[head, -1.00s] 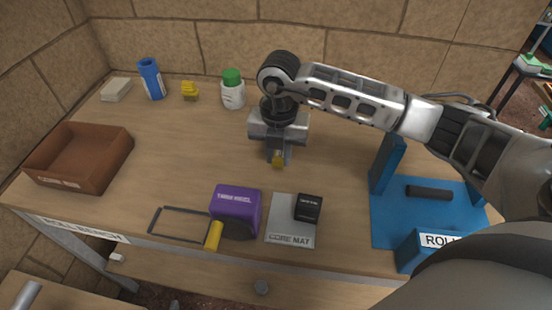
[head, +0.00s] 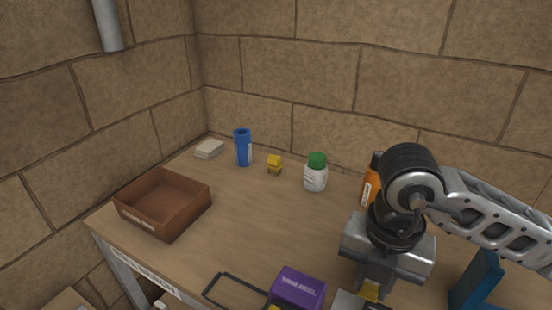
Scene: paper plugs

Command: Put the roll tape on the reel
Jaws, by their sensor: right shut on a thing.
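My right gripper (head: 372,288) points down over the bench at the lower right. It is shut on a small yellow thing (head: 371,291), mostly hidden by the jaws; I cannot tell if this is the roll tape. A purple block with a white label (head: 299,286), whose text I cannot read surely, sits left of the gripper at the bottom edge, partly cut off. Part of a blue stand (head: 474,281) shows at the lower right, beyond the gripper. My left gripper is not in view.
A brown open box (head: 163,216) stands at the left. Along the back are a pale block (head: 209,149), a blue bottle (head: 243,150), a yellow item (head: 274,164), a green-capped white bottle (head: 316,174) and an orange container (head: 370,186). The middle of the bench is clear.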

